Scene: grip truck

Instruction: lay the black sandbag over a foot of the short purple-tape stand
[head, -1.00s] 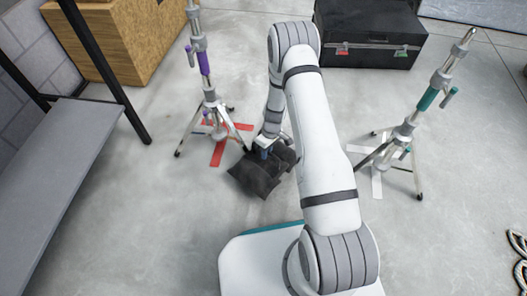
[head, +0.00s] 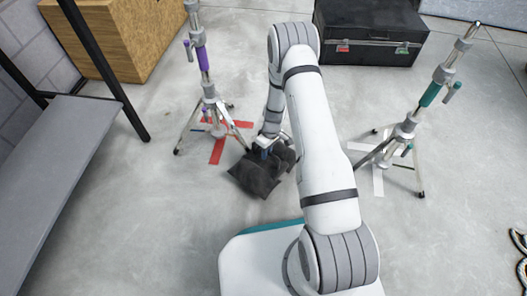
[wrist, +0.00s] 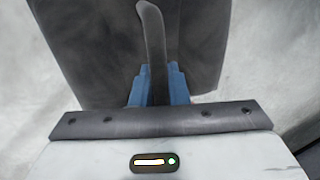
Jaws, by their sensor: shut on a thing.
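The black sandbag (head: 257,176) is in the middle of the head view, low over or on the floor; I cannot tell which. My gripper (head: 264,152) is shut on it from above. In the wrist view the blue fingers of my gripper (wrist: 158,88) close on the dark strap of the sandbag (wrist: 95,50). The purple-tape stand (head: 202,58) is upright to the left of the sandbag, its legs spread over a red floor cross. One of its feet (head: 247,150) is close to the sandbag's left edge.
A teal-tape stand (head: 430,95) is at the right on a white cross (head: 378,182). A black case (head: 372,40) is at the back, a wooden crate (head: 140,40) at the back left. A grey shelf (head: 60,160) is at the left.

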